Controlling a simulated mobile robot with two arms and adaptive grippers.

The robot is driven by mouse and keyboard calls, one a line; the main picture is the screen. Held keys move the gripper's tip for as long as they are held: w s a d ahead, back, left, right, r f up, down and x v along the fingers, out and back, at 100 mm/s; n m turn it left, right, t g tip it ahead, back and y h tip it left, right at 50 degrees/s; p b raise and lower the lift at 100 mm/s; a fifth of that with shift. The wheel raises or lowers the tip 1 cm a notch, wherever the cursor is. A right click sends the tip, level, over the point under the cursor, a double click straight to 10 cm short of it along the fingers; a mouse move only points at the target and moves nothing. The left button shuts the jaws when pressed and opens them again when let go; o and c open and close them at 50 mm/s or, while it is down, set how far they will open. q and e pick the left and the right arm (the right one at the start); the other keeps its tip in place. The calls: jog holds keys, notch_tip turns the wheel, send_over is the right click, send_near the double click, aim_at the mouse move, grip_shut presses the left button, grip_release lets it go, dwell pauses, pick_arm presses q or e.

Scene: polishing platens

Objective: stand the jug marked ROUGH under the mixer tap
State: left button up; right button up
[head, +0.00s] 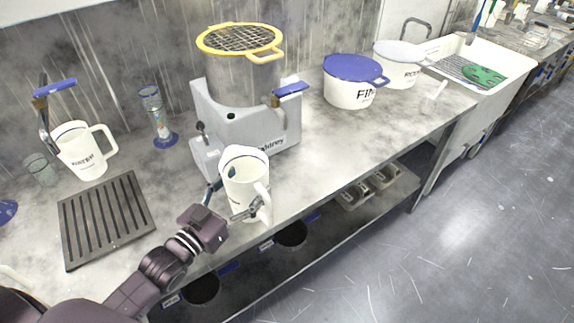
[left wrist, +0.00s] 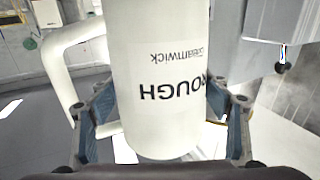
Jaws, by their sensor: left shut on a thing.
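The white jug marked ROUGH (head: 238,172) is upright near the bench's front edge, in front of the mixer. Its printed name reads upside down in the left wrist view (left wrist: 157,60). My left gripper (head: 245,210) is shut around the jug's lower body, with one finger on each side (left wrist: 160,105). The jug's handle is on the right in the head view. The mixer (head: 262,125) has a steel drum, and its tap (head: 275,101) with a blue lever is behind and right of the jug. I cannot tell whether the jug's base touches the bench. My right gripper is out of view.
A jug marked WATER (head: 82,158) stands by a blue-handled tap (head: 52,90) behind a dark slatted drain mat (head: 105,225). Lidded tubs (head: 350,92) (head: 398,72) and a sink (head: 487,48) are to the right.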

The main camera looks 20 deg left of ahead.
pick_arm(q)
jog(key=f+b+x, duration=0.1)
jog(key=b+x, duration=0.3)
jog(key=x, duration=0.2)
jog(key=f+b+x, duration=0.1)
jog(key=b+x, duration=0.3)
jog(key=x, duration=0.1)
jog(key=f+b+x, duration=0.1)
jog(key=b+x, duration=0.2)
jog(key=x, duration=0.3)
jog(key=shift+w+d+f+b, duration=0.2)
jog(key=shift+w+f+b, duration=0.1)
jog(key=shift+w+b, duration=0.1)
jog(key=shift+r, duration=0.1)
jog(key=o, duration=1.2)
jog(key=shift+o, duration=0.2)
